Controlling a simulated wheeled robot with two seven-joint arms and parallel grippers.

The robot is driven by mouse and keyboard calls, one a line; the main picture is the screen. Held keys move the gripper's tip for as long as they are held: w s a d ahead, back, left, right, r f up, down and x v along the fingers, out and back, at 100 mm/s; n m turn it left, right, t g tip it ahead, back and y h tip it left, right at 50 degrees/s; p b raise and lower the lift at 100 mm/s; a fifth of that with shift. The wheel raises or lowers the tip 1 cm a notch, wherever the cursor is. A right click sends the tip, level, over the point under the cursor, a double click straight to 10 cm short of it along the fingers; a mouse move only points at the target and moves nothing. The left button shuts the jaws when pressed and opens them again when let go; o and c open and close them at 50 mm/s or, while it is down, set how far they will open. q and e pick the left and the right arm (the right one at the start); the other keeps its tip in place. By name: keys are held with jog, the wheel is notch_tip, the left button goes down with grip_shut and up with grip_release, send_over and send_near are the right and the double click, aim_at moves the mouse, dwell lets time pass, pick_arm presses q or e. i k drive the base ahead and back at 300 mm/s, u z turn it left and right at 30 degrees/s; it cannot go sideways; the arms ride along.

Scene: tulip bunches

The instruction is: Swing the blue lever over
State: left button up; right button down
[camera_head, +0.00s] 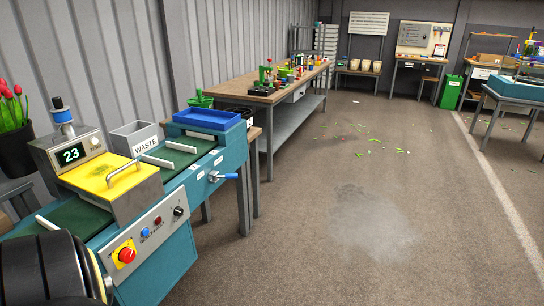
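The blue lever (228,176) sticks out to the right from the side of a teal machine (176,262), with its metal pivot near a small white label. The machine carries a yellow cover (108,178) with a metal handle, a display reading 23, and a control panel (150,235) with a red button on a yellow surround. Neither of my grippers shows in the view. A dark rounded part at the bottom left seems to be one of my arm links, and it hides part of the machine's near end.
A blue tray (206,119) and a grey WASTE bin (134,138) sit by the machine's far end. Red tulips (11,103) stand in a dark pot at left. A wooden workbench (270,92) is behind. The floor (370,220) right of the lever is clear, with scattered green scraps farther back.

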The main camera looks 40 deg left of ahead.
aim_at(229, 176)
jog(key=u, duration=0.3)
jog(key=i, duration=2.05)
jog(key=u, duration=1.6)
jog(key=i, duration=1)
jog(key=u, duration=1.5)
jog(key=i, duration=0.45)
jog(key=u, duration=0.25)
